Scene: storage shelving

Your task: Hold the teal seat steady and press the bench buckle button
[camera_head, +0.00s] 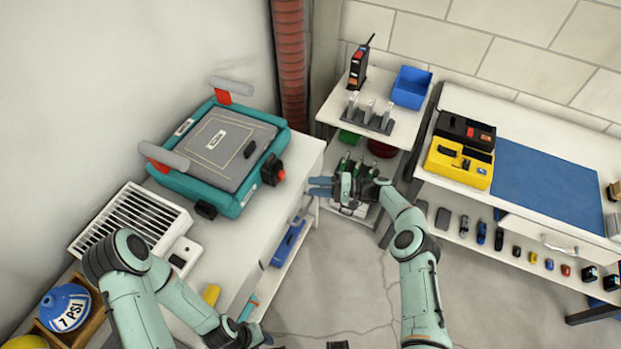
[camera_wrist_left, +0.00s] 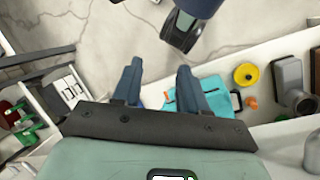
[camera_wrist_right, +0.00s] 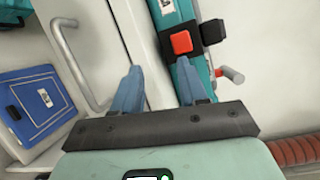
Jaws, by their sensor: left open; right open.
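The teal seat (camera_head: 236,198) with its grey padded top (camera_head: 215,150) lies on the white bench at the left in the head view. A black buckle (camera_head: 271,170) with a red button (camera_head: 281,174) sticks out from its right side. My right gripper (camera_head: 311,187) is open and empty, to the right of the buckle and apart from it. In the right wrist view the red button (camera_wrist_right: 181,42) shows beyond the fingers, on the black buckle (camera_wrist_right: 212,32). My left gripper (camera_wrist_left: 160,64) is open and empty, low by the bench front; the seat is not in its wrist view.
A white vented box (camera_head: 130,222) stands on the bench in front of the seat. A blue case (camera_head: 288,243) lies on the shelf below. A red-brown pipe (camera_head: 290,55) rises behind. Side shelves and a workbench with a blue mat (camera_head: 545,185) stand right. The middle floor is clear.

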